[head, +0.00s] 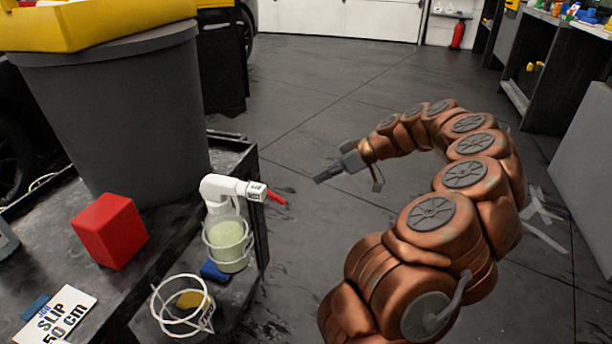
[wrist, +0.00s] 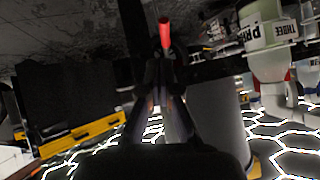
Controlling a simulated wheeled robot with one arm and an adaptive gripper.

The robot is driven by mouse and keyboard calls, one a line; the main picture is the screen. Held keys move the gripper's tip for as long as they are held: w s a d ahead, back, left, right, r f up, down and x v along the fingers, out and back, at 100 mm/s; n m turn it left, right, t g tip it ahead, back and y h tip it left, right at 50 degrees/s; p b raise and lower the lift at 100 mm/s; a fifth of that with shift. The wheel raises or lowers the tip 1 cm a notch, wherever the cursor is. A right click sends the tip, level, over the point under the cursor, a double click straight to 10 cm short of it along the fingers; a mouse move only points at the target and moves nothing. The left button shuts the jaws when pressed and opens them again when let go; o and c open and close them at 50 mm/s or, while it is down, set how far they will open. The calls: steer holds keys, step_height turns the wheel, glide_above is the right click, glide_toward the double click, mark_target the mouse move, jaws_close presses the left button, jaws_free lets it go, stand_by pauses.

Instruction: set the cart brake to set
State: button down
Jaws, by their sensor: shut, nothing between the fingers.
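The cart (head: 180,262) is dark and stands at the left in the head view. A short red bar (head: 277,198) shows at its right edge, just beyond a white spray head; I cannot tell for sure whether it is the brake lever. In the wrist view a red-tipped upright piece (wrist: 165,32) stands just beyond my fingertips. No brake marking is readable. My gripper (head: 318,179) is shut and empty, pointing left toward the cart, in the air to the right of the red bar and apart from it in the head view. My fingers also show in the wrist view (wrist: 162,62).
On the cart are a grey bin (head: 120,115), a red cube (head: 109,231), a spray bottle (head: 229,243) in a wire ring, an empty wire ring (head: 181,322) and a printed card (head: 57,320). Open floor (head: 335,85) lies beyond my arm. A workbench (head: 545,60) stands at right.

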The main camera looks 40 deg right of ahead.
steer(key=shift+s+d+r, duration=0.25)
steer(key=shift+s+d, duration=0.3)
steer(key=shift+r, duration=0.1)
steer(key=a+r+n+g+p, duration=0.1)
steer(key=a+r+g+p, duration=0.3)
steer(key=a+r+p, duration=1.15)
steer(key=s+a+r+g+h+p, duration=0.1)
steer(key=s+a+r+p, duration=0.2)
steer(key=s+a+r, duration=0.3)
steer(key=s+a+r+g+h+p, duration=0.1)
steer(key=s+a+r+g+p, duration=0.15)
steer(key=a+r, duration=0.45)
steer(key=s+r+m+g+h+p, duration=0.1)
steer(key=s+r+m+h+p, duration=0.1)
steer(key=s+p, duration=0.7)
steer(key=s+a+r+m+h+p, duration=0.1)
steer(key=s+r+m+h+p, duration=0.2)
steer(key=s+r+m+p, duration=0.2)
steer(key=shift+s+a+r+g+p, duration=0.3)
steer(key=shift+s+r+p, duration=0.55)
steer(key=shift+s+p, duration=1.7)
steer(key=shift+s+d+b, duration=0.15)
steer(key=shift+s+b, duration=0.55)
